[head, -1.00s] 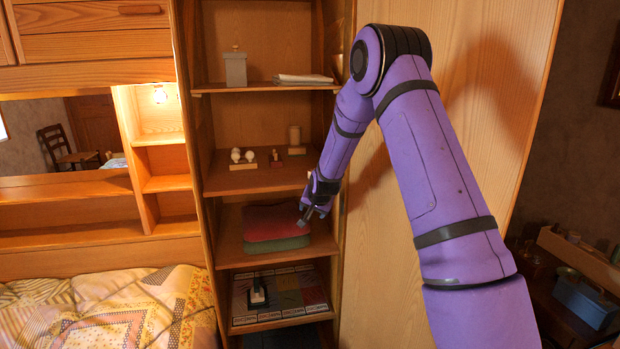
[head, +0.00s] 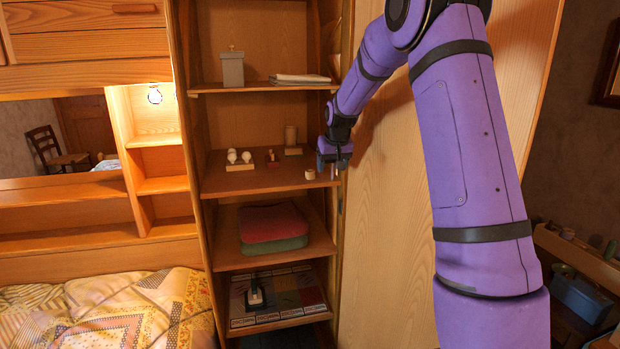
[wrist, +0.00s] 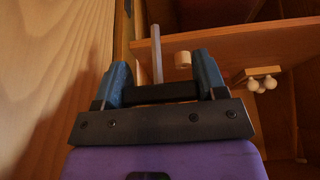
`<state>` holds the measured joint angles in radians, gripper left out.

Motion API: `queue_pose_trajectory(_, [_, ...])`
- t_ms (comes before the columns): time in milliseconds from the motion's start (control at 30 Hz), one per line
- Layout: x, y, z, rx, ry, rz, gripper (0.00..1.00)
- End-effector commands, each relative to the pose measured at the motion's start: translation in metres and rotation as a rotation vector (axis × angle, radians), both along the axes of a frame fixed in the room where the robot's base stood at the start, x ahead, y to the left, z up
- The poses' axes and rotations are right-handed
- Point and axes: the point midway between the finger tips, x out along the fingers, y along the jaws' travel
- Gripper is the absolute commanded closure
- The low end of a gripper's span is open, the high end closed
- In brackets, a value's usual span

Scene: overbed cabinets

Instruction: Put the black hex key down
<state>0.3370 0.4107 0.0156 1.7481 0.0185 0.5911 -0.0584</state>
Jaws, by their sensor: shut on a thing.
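My gripper (head: 334,163) is at the right front edge of the middle shelf (head: 260,182) of the tall wooden cabinet. In the wrist view its two blue fingers (wrist: 160,68) are apart, with the black hex key's dark crossbar (wrist: 160,92) spanning between them. A pale grey shaft (wrist: 156,48) stands out from the crossbar, away from the gripper. In the head view the key is mostly hidden by the gripper and too small to make out clearly. I cannot tell whether the shaft touches the shelf.
A small pale cylinder (head: 310,174) stands on the shelf left of my gripper. Further left are a block with white bulbs (head: 240,158) and a small wooden piece (head: 272,158); a cylinder on a base (head: 292,140) stands behind. The cabinet's right side panel (head: 385,220) is close.

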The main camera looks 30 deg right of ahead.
Motion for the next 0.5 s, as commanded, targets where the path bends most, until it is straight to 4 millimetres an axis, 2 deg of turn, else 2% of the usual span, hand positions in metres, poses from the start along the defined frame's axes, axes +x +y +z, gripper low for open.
queue_pose_trajectory(167, [0.017, -0.001, -0.002, 0.001, 0.000, 0.001, 0.63])
queue_pose_trajectory(500, [0.093, -0.008, -0.010, -0.001, -0.002, 0.001, 0.63])
